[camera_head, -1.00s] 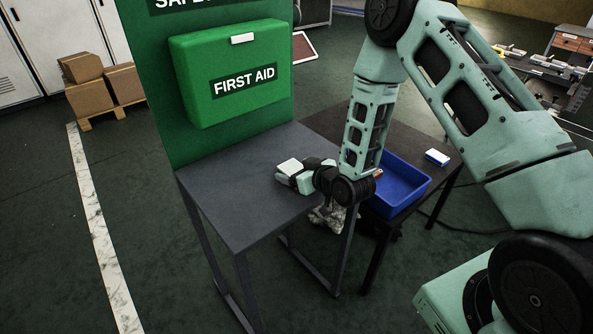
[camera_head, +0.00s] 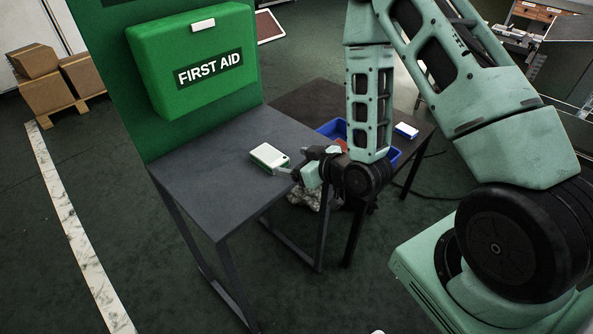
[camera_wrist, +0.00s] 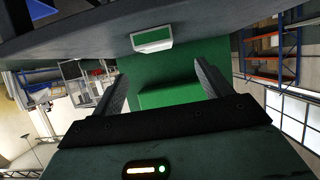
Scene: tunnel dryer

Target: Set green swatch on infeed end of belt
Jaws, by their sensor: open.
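The green swatch (camera_head: 269,158) appears as a small block with a white top and green sides. It lies flat on the grey table near its right side. In the wrist view the swatch (camera_wrist: 152,38) shows a green face with a white border, beyond the fingertips and between their lines. My gripper (camera_head: 291,172) is just right of it, with fingers pointing toward it. In the wrist view the gripper (camera_wrist: 158,72) is open with nothing between the fingers. No belt can be made out in these frames.
A green first aid box (camera_head: 195,60) hangs on a green board behind the grey table (camera_head: 205,188). A dark table to the right holds a blue bin (camera_head: 331,128), partly hidden by my arm, and a small blue and white block (camera_head: 406,130). The grey table's left part is clear.

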